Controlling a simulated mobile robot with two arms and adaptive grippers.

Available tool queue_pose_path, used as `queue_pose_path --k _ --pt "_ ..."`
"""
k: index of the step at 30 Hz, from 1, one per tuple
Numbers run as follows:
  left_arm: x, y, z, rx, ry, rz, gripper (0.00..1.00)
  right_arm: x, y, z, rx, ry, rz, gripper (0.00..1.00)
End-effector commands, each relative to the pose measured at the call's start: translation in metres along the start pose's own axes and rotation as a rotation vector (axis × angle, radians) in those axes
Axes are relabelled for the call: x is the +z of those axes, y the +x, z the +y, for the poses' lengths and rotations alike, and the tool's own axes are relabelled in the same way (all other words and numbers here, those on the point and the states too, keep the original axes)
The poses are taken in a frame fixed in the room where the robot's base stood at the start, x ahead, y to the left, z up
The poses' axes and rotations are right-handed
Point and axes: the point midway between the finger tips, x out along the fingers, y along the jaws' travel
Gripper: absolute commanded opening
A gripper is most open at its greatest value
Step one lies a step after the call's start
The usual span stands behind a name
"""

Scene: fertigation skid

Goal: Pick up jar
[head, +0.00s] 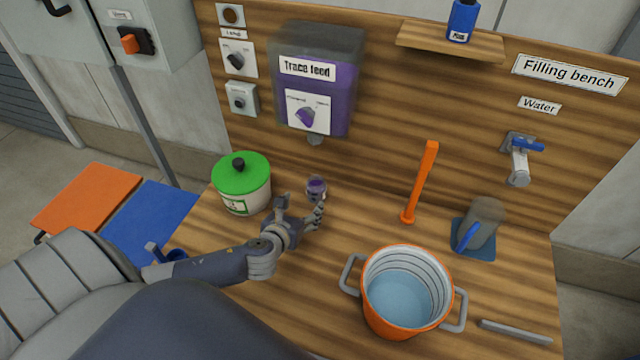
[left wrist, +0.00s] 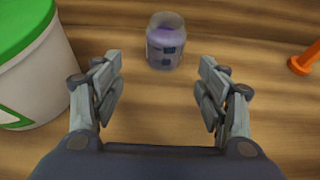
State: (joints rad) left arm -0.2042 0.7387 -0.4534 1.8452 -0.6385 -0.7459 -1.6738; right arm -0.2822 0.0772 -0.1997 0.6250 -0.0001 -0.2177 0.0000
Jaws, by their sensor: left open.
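The jar (head: 316,187) is small and clear with purple contents. It stands upright on the wooden bench below the purple Trace feed dispenser (head: 316,80). My left gripper (head: 301,206) is just in front of the jar. In the left wrist view the jar (left wrist: 165,42) lies ahead, centred between the fingertips and beyond them. The left gripper (left wrist: 168,75) is open and empty, with its fingers apart from the jar. My right gripper is not in view.
A white tub with a green lid (head: 241,184) stands close left of the left gripper. An orange upright tool (head: 420,185) is to the right. An orange bucket of water (head: 405,290) stands in front, with a grey jug (head: 484,222) further right.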

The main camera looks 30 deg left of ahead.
Motion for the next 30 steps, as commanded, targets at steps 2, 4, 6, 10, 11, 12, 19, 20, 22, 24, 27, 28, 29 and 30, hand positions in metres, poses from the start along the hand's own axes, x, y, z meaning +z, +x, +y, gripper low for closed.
queue_pose_path --k 2,4,6,10,11,12,19,20,22,24,27,28,29,30 --pt "0.002 0.011 0.0 0.001 -0.002 -0.001 0.68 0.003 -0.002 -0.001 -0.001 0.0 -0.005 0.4" --pt "0.002 0.021 -0.001 0.0 -0.003 -0.001 0.68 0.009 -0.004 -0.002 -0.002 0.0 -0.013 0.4" --pt "0.001 0.031 0.0 0.002 -0.002 0.0 0.68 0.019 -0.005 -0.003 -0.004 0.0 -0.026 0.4" --pt "0.001 0.042 -0.001 0.001 -0.002 0.0 0.68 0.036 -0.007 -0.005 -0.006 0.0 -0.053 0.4" --pt "0.001 0.044 -0.001 0.0 -0.002 0.0 0.68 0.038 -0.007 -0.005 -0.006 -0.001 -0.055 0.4" --pt "0.001 0.045 -0.001 -0.001 -0.002 0.0 0.68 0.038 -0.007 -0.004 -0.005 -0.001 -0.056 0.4" --pt "0.006 0.059 -0.004 0.0 -0.003 0.0 0.68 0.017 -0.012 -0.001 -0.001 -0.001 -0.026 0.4" --pt "0.007 0.062 -0.004 0.0 -0.003 0.0 0.68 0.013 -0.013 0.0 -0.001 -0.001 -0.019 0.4" --pt "0.008 0.071 -0.006 0.001 -0.004 0.0 0.68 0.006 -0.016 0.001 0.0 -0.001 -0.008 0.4" --pt "0.009 0.079 -0.007 0.0 -0.004 0.0 0.68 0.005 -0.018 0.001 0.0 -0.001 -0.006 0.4" --pt "0.008 0.09 -0.006 0.001 -0.002 0.0 0.68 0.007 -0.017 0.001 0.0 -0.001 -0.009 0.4" --pt "0.008 0.092 -0.006 0.001 -0.002 0.0 0.68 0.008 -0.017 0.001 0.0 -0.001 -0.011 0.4" --pt "0.007 0.094 -0.006 0.0 -0.001 0.001 0.68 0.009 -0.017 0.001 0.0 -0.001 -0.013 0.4" --pt "0.007 0.096 -0.007 -0.001 -0.002 0.001 0.68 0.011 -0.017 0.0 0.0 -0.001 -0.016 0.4"
